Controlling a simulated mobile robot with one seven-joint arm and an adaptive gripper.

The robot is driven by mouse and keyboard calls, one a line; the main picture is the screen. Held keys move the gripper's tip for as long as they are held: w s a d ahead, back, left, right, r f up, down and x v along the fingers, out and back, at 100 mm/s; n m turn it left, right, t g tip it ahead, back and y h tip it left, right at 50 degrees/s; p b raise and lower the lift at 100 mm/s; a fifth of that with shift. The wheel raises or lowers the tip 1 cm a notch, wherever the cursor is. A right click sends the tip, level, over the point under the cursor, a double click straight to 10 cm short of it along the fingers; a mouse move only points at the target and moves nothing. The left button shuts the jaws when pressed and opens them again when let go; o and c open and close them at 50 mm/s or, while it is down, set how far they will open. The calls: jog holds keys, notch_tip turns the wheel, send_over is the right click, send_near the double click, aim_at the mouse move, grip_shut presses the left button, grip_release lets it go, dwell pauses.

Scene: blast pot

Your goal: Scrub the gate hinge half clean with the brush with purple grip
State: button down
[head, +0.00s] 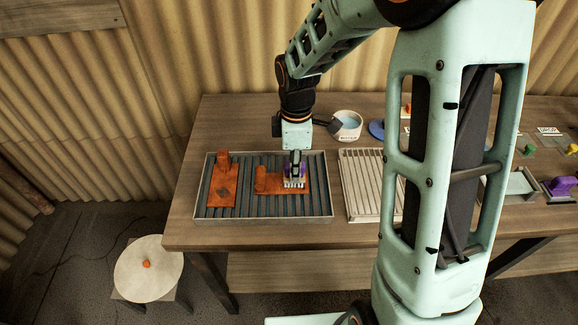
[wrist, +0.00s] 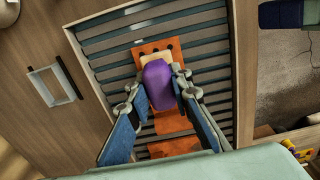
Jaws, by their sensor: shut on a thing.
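My gripper (head: 294,165) is shut on the brush with purple grip (wrist: 158,75), above the slatted tray. The purple grip sits between both fingers in the wrist view. In the head view the brush's pale bristles (head: 293,184) point down over the right rust-orange metal piece (head: 268,184) and appear to meet it. A second rust-orange piece (head: 223,186), with a raised knob at its far end, lies to the left on the same tray. I cannot tell for sure which one is the gate hinge half. In the wrist view an orange plate with holes (wrist: 153,45) shows beyond the brush.
The slatted tray (head: 330,205) has a raised rim. A pale slatted rack (head: 360,180) stands to its right. A white water bowl (head: 348,127) sits behind. Several small coloured items lie at the far right. A round stool (head: 148,275) stands at the front left.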

jog(key=shift+s+d+f, duration=0.15)
jog(key=shift+d, duration=0.05)
jog(key=shift+d, duration=0.2)
jog(key=shift+w+a+r, duration=0.1)
jog(key=shift+a+r, duration=0.05)
jog(key=shift+a, duration=0.95)
jog(key=shift+w+a+r, duration=0.1)
jog(key=shift+a, duration=0.95)
notch_tip(320, 180, up, 8)
jog(key=p, duration=0.6)
jog(key=shift+p, duration=0.3)
